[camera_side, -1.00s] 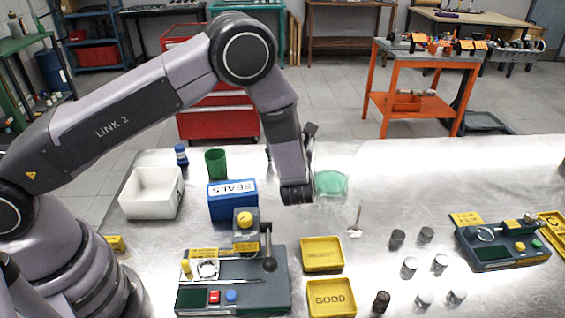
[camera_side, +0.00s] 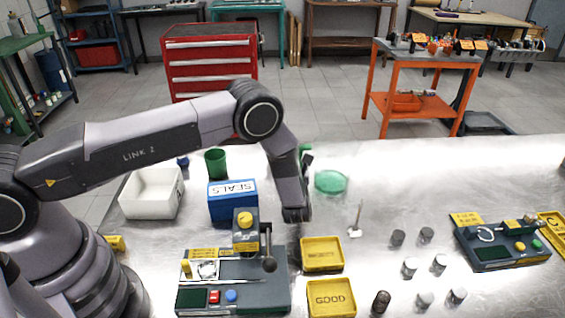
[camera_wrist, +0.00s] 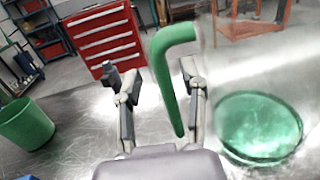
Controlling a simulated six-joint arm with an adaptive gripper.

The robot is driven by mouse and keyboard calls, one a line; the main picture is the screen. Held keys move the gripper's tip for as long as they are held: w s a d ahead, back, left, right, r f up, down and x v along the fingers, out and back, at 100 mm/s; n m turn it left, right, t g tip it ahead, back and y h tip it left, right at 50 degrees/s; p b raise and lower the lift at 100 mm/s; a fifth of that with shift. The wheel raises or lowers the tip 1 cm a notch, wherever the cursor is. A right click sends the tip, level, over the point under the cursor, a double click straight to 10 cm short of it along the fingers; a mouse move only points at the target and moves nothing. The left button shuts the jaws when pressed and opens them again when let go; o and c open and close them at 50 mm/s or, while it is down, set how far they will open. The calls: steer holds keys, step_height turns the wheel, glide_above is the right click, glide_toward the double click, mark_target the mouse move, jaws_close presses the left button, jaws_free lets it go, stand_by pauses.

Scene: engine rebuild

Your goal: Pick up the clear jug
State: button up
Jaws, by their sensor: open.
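The clear jug shows as a green handle (camera_wrist: 174,85) and a round, see-through green part (camera_wrist: 258,127) to its right in the wrist view. Its clear walls are hard to make out. In the side view the green part (camera_side: 331,182) is just right of my wrist, with a bit of the green handle above and left of it. My gripper (camera_wrist: 162,75) is open, with one finger on each side of the handle in the wrist view. I cannot tell whether either finger touches it. In the side view my wrist hides most of the gripper.
A blue SEALS box (camera_side: 233,200), green cup (camera_side: 216,163) and white bin (camera_side: 151,193) stand left of my wrist. Yellow trays (camera_side: 322,254) and a test fixture (camera_side: 235,282) lie in front. Several small cylinders (camera_side: 409,268) stand to the right.

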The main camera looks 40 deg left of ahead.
jaws_close()
steer(key=shift+r, duration=0.15)
stand_by(0.4)
